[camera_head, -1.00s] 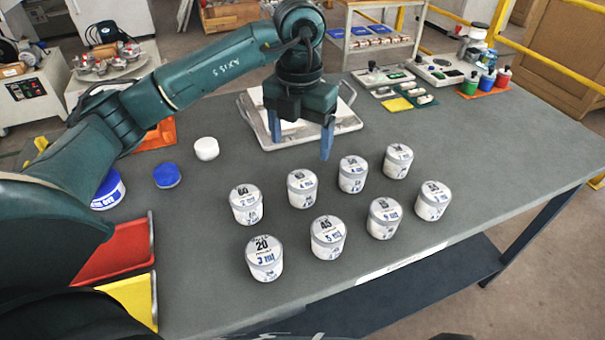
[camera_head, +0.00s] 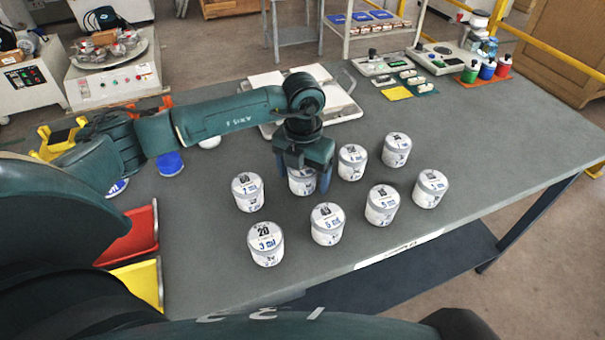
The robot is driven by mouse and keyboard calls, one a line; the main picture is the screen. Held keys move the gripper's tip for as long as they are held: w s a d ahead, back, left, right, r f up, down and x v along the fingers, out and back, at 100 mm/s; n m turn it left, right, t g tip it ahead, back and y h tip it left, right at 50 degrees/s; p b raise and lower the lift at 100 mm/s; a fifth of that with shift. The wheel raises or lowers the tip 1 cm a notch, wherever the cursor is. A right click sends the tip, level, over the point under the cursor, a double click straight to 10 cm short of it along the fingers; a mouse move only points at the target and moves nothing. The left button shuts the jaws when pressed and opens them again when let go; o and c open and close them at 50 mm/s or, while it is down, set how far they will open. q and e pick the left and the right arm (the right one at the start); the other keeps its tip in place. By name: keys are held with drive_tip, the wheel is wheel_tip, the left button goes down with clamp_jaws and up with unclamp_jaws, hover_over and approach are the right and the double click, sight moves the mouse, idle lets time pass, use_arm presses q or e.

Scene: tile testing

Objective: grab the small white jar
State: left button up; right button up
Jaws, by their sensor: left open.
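Several white jars with grey lids and printed labels stand upright in two rows on the grey table. My left gripper (camera_head: 304,178) points down over one white jar (camera_head: 302,185) in the back row. Its blue fingers are open, apparently on either side of this jar, and its palm hides most of the lid. I cannot tell whether the fingers touch it. A plain small white jar (camera_head: 210,142) stands behind my left forearm, mostly hidden. My right gripper is out of view.
Neighbouring jars stand close: one white jar (camera_head: 352,162) to the right, another (camera_head: 247,191) to the left. A white tray (camera_head: 345,107) lies behind. Blue lid (camera_head: 170,163), red bin (camera_head: 135,236) and yellow bin (camera_head: 140,282) are at left.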

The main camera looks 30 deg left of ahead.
use_arm(q)
drive_tip(key=shift+f, duration=0.15)
drive_tip(key=shift+c, duration=0.2)
drive_tip(key=c, duration=1.1)
